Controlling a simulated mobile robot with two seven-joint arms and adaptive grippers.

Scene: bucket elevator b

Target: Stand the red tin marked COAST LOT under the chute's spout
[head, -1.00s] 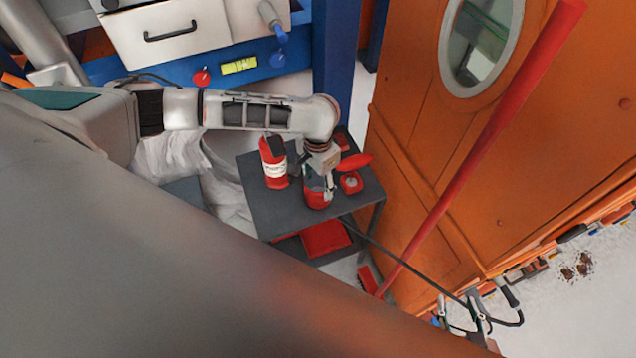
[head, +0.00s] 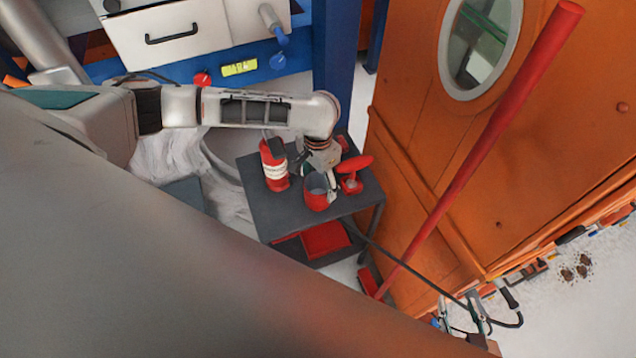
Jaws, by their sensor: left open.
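An open red tin (head: 316,194) with a grey inside stands upright on a small dark table (head: 270,217). A taller red container (head: 274,170) with a white label and dark top stands to its left. No lettering is readable, so I cannot tell which is marked COAST LOT. My left gripper (head: 331,182) is open at the right rear of the open tin, close to its rim; I cannot tell if they touch. I cannot make out the chute's spout with certainty.
A red valve-like piece (head: 352,178) stands close right of the gripper. A red tray (head: 325,239) lies on the lower shelf. A long red pole (head: 480,145) slants before the orange wall (head: 410,170). A white drawer cabinet (head: 175,40) stands at the back left.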

